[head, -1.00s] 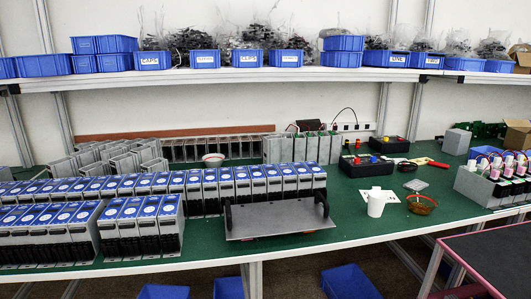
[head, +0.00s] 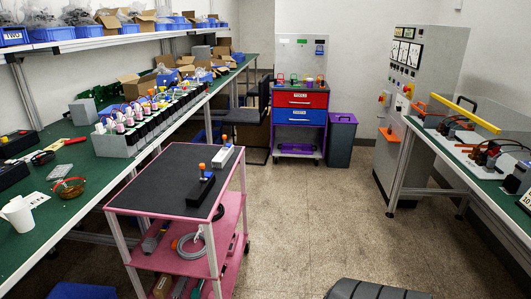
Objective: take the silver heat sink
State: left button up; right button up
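No heat sink can be made out for certain. Neither of my grippers is in view.
A pink cart (head: 205,212) with a dark top stands in the middle; a black device (head: 200,190) and a pale one (head: 223,157) lie on it. A white cup (head: 18,213) stands on the bench. A grey cabinet (head: 420,100) stands right.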

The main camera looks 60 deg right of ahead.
aim_at(220, 159)
jog(key=z, duration=1.6)
jog(key=u, duration=0.3)
jog(key=i+l+u, duration=0.2)
jog(key=u, duration=0.15)
jog(key=i+l+u, duration=0.15)
jog(key=u, duration=0.2)
jog(key=i+l+u, duration=0.15)
jog(key=l+u, duration=0.2)
